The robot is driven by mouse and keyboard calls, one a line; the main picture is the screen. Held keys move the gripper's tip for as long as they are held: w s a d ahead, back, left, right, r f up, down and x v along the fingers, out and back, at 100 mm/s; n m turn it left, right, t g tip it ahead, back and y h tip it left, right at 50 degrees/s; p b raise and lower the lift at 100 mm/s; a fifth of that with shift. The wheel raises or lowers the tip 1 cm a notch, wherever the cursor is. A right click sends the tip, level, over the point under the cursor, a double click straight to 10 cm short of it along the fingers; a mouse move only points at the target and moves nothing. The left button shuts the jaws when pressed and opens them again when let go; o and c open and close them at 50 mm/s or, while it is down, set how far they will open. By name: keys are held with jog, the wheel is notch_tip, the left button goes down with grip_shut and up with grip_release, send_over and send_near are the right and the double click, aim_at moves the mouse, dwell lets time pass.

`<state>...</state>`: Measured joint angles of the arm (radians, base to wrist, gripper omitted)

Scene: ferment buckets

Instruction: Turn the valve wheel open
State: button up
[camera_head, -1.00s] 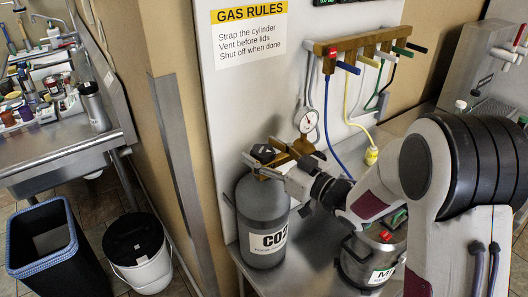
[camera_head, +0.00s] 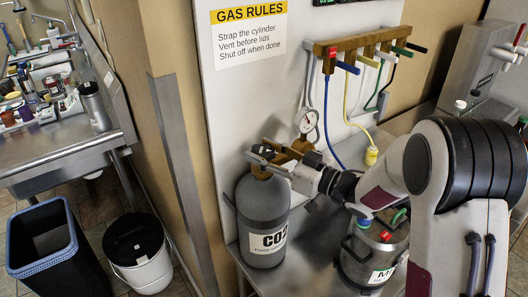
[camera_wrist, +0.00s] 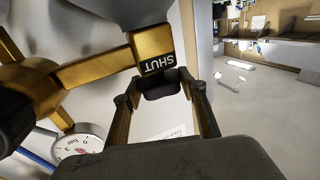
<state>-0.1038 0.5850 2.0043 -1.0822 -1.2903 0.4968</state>
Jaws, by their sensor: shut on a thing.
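The grey CO2 cylinder (camera_head: 262,215) stands upright on the metal bench, with brass valve parts (camera_head: 287,153) at its top. My gripper (camera_head: 264,154) is at the cylinder's top, level with the valve, and shut on the valve wheel. The wheel is largely hidden by the fingers in the head view. In the wrist view my two fingers (camera_wrist: 160,88) stand either side of a small dark block, seemingly part of the wheel. A brass bar (camera_wrist: 92,68) with a black SHUT label (camera_wrist: 156,61) ends beside it. A round gauge (camera_wrist: 80,145) shows at lower left.
A dial gauge (camera_head: 308,121) and hoses hang on the wall right of the cylinder, below a manifold (camera_head: 350,43) with coloured levers. A steel pot (camera_head: 367,262) stands beneath my arm. A white bucket (camera_head: 140,262) and a black bin (camera_head: 45,245) are on the floor at left.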

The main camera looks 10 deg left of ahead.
jog(key=shift+w+r+n+g, duration=0.1)
jog(key=shift+r+n+g, duration=0.05)
jog(key=shift+n+g, duration=0.3)
jog(key=shift+n+g+y, duration=0.55)
jog(key=shift+g+y, duration=0.05)
jog(key=shift+g, duration=0.15)
jog(key=shift+n+g, duration=0.5)
jog(key=shift+g, duration=0.5)
jog(key=o, duration=1.1)
jog(key=shift+d, duration=0.15)
jog(key=shift+d, duration=0.5)
jog(key=d, duration=0.3)
jog(key=s+d, duration=0.1)
jog(key=d, duration=0.3)
jog(key=s+d, duration=0.1)
jog(key=d, duration=0.2)
jog(key=shift+s+d, duration=0.25)
